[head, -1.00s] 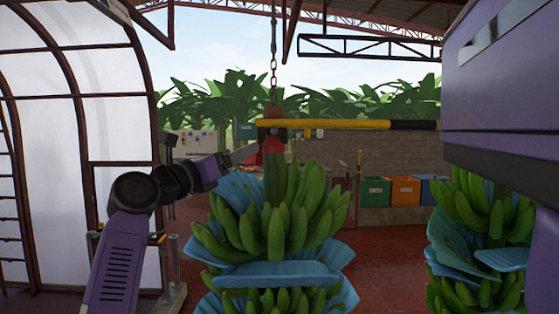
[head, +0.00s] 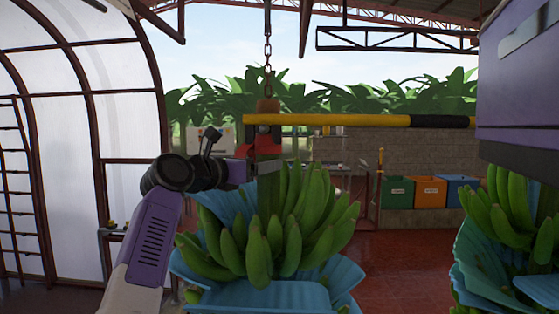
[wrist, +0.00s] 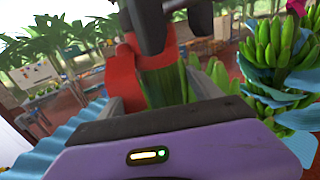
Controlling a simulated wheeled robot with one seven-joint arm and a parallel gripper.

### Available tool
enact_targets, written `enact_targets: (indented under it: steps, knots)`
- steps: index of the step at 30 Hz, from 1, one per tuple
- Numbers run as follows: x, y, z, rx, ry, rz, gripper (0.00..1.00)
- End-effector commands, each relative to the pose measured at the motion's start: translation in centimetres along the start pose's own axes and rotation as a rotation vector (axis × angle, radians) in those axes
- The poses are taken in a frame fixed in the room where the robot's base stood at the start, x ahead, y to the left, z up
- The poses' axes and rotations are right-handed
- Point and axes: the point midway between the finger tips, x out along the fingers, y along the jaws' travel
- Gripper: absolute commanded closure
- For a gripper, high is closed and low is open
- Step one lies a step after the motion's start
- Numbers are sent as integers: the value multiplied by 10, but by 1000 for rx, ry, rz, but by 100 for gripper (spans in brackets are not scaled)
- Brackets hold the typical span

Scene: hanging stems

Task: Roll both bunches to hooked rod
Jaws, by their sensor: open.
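The near banana bunch (head: 270,235) hangs from a chain (head: 267,50) in the head view, with blue sheets between its hands. Its green stem (wrist: 163,82) shows in the wrist view between the fingers of my open gripper (wrist: 155,92), beside a red fitting (wrist: 124,78). My gripper (head: 258,168) is at the stem just below that fitting (head: 264,143) in the head view; contact cannot be told. The second bunch (head: 510,215) hangs at right, partly hidden by my body. It also shows in the wrist view (wrist: 275,50). A yellow bar with a black section (head: 345,120) runs from the first hanger rightward.
An upright rod with a yellow top (head: 380,185) stands near green (head: 397,191), orange (head: 429,192) and blue bins by a block wall. A curved translucent wall (head: 60,160) is at left. Red floor (head: 395,260) is open between the bunches.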

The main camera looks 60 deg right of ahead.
Motion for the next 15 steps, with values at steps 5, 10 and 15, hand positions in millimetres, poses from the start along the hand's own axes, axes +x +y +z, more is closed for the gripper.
enact_targets:
  steps: [5,10,15]
  knots:
    - [30,-2,3,-2,0,-5,27]
    - [53,-1,2,-2,0,-4,27]
    - [64,-1,1,-1,0,-2,27]
